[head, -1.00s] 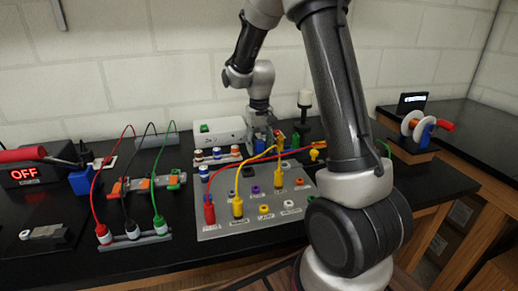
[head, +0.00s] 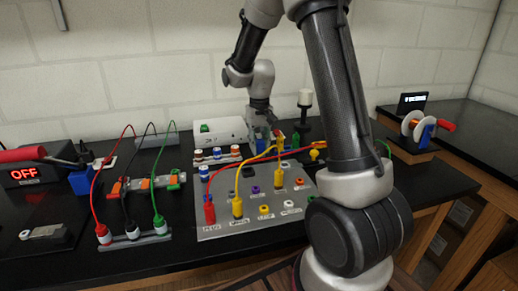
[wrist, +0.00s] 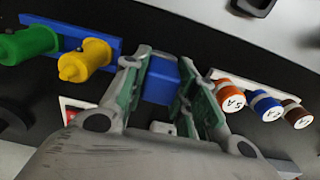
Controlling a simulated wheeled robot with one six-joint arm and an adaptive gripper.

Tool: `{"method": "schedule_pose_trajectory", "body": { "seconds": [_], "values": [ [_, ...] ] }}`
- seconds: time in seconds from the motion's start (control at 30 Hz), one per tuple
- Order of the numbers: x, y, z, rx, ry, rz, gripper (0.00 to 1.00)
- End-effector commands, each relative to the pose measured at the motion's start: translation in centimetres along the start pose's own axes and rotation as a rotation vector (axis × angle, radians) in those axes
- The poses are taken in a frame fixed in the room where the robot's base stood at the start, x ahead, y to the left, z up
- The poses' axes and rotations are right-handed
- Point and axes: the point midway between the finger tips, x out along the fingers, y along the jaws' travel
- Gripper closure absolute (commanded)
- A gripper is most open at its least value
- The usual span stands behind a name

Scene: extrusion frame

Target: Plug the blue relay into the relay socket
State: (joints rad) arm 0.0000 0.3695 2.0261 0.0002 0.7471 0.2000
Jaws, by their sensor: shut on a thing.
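The blue relay (wrist: 162,82) is a blue block between the green-padded fingers of my gripper (wrist: 172,88) in the wrist view. My gripper is shut on it, and the fingers hide its sides. In the head view my gripper (head: 264,132) is at the back of the grey panel, right of the white box, with a bit of blue showing at its fingers. I cannot make out the relay socket for certain in either view.
The grey panel (head: 215,226) carries red and yellow leads that arch in front of my gripper. A white box (head: 220,130) stands left of it. In the wrist view, several fuses (wrist: 265,105) are at right and green (wrist: 28,45) and yellow (wrist: 86,60) pieces at left.

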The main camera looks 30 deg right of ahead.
Motion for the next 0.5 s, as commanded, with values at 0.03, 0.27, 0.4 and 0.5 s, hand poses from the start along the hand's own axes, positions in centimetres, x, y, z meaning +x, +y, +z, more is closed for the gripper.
{"method": "schedule_pose_trajectory", "body": {
  "seconds": [0.03, 0.27, 0.4, 0.5],
  "values": [
    [-0.3, 0.0, -0.1, 0.000, 0.003, 0.000, 1.00],
    [-1.2, 0.0, -0.1, 0.000, 0.003, 0.000, 1.00],
    [-1.8, 0.0, -0.1, 0.000, 0.002, 0.000, 1.00],
    [-2.2, 0.0, -0.1, 0.000, 0.002, 0.000, 1.00]
  ]
}}
